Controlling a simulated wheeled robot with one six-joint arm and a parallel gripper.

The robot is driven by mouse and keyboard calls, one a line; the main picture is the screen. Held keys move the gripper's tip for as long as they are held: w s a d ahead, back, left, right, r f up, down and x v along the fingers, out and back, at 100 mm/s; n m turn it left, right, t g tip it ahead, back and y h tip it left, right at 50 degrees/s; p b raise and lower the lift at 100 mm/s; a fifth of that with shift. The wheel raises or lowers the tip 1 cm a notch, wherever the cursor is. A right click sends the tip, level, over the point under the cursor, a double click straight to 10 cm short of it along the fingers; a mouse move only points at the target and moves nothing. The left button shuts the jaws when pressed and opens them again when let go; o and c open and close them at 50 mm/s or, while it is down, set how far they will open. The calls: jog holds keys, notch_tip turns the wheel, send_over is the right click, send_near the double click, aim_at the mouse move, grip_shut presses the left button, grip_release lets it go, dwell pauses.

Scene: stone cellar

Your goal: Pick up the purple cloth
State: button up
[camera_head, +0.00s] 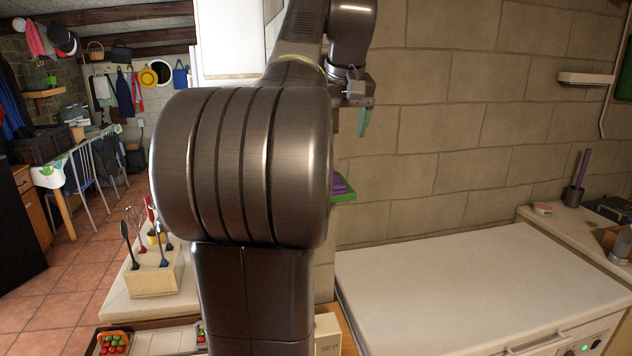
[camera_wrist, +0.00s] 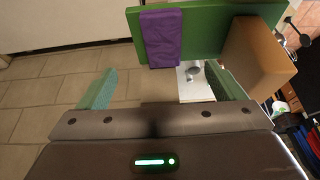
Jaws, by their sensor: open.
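The purple cloth (camera_wrist: 161,38) is folded and lies on a green shelf (camera_wrist: 215,32) in the wrist view, hanging a little past the shelf's edge. In the head view only a small part of the cloth (camera_head: 340,184) shows on the green shelf (camera_head: 344,197); my arm hides the rest. My gripper (camera_wrist: 163,88) is open and empty, its teal fingers wide apart. The cloth is beyond the fingertips, roughly in line with the gap and apart from them. In the head view my gripper (camera_head: 363,121) is above the shelf.
A tan wooden block-like piece (camera_wrist: 258,58) stands beside the shelf, near the right finger. A stone wall (camera_head: 450,120) is behind. A white counter (camera_head: 470,285) is at lower right, mostly clear. A utensil holder (camera_head: 153,275) stands at lower left.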

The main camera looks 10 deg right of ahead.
jog(key=x, duration=0.8)
jog(key=shift+p+x, duration=0.5)
jog(key=shift+x, duration=2.1)
jog(key=shift+w+a, duration=0.1)
jog(key=shift+a, duration=0.1)
jog(key=c, duration=1.1)
jog(key=shift+o, duration=0.2)
jog(key=shift+r, duration=0.15)
jog(key=shift+r+b, duration=0.25)
jog(key=shift+b, duration=0.15)
notch_tip(320, 180, up, 6)
jog(key=shift+r, duration=0.2)
jog(key=s+b, duration=0.5)
jog(key=s, duration=1.5)
jog(key=shift+d, duration=0.3)
